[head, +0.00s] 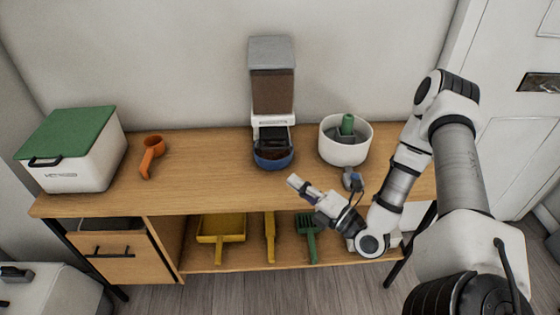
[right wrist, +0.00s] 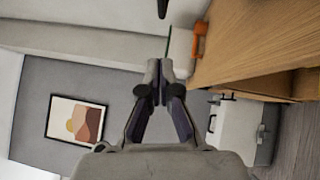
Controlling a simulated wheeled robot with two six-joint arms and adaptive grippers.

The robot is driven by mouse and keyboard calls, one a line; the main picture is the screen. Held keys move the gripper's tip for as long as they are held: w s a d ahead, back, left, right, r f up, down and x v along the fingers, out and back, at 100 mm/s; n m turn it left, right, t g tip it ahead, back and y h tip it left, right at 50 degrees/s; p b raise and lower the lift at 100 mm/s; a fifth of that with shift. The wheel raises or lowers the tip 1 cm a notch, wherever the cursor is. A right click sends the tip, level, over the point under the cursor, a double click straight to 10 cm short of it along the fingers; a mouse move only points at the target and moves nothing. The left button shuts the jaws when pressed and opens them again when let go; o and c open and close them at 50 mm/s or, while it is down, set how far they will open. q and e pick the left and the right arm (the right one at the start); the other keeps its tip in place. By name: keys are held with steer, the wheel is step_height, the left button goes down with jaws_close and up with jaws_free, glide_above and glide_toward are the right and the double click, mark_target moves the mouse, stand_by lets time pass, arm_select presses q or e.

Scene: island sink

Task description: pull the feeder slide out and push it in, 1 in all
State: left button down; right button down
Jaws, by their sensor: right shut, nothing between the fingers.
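The feeder (head: 272,92) stands upright at the back middle of the wooden table, against the wall. It has a grey lid, a brown-filled clear hopper and a white lower body. Its dark slide (head: 273,138) shows at the front, above a blue bowl (head: 274,160); I cannot tell how far out the slide is. My right gripper (head: 294,183) is shut and empty, in front of and below the bowl, apart from the feeder, pointing left. It also shows shut in the right wrist view (right wrist: 160,70). My left gripper is not in view.
A white bin with a green lid (head: 70,135) and an orange scoop (head: 151,157) are on the left. A white round container (head: 345,150) stands right of the feeder. A yellow dustpan (head: 220,228) and a green tool (head: 307,228) are on the lower shelf.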

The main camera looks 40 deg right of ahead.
mark_target(269, 140)
steer(key=w, duration=0.2)
steer(key=w+r, duration=0.1)
steer(key=w, duration=0.2)
steer(key=w+d, duration=0.1)
steer(key=w, duration=0.2)
steer(key=shift+d+r+p, duration=0.1)
steer(key=shift+r+p, duration=0.05)
steer(key=shift+p, duration=0.15)
steer(key=shift+w, duration=0.25)
steer(key=w+d, duration=0.2)
steer(key=w, duration=0.1)
steer(key=shift+d, duration=0.1)
steer(key=shift+r, duration=0.1)
steer(key=shift+w, duration=0.1)
